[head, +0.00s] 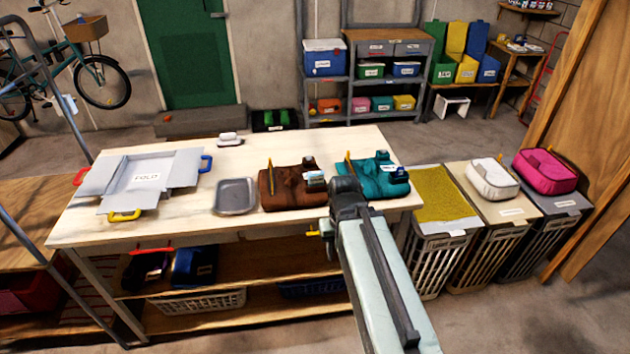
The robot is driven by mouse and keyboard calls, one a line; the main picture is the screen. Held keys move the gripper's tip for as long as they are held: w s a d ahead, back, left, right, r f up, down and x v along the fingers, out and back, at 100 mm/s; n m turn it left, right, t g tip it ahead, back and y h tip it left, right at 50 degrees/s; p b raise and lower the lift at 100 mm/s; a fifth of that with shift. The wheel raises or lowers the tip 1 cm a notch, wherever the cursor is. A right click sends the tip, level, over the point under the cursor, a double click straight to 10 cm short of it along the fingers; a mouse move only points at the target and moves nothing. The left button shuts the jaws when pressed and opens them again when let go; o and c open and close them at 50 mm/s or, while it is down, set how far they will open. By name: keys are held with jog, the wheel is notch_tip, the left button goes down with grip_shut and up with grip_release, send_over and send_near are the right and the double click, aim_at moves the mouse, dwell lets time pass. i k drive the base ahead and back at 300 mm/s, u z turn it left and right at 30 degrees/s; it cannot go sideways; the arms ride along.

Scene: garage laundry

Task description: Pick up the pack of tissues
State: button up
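A small pale blue-and-white pack (314,180) lies at the right side of the brown bag (283,190) on the wooden table. It may be the pack of tissues, but it is too small to be sure. Another small pale item (388,168) lies on the teal bag (375,188), farther right. My arm reaches up from the bottom right. Its dark end, with my gripper (346,188), is in front of the gap between the two bags. The fingers are not clear, and I see nothing held.
A grey tray (236,197) and an open grey folding box (150,165) lie left on the table (215,232). A white item (229,139) is at its back edge. Laundry hampers (482,247) stand right. The table's back middle is mostly clear.

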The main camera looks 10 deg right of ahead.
aim_at(314, 178)
jog(key=u, duration=4.2)
jog(key=k, duration=2.3)
jog(key=z, duration=0.1)
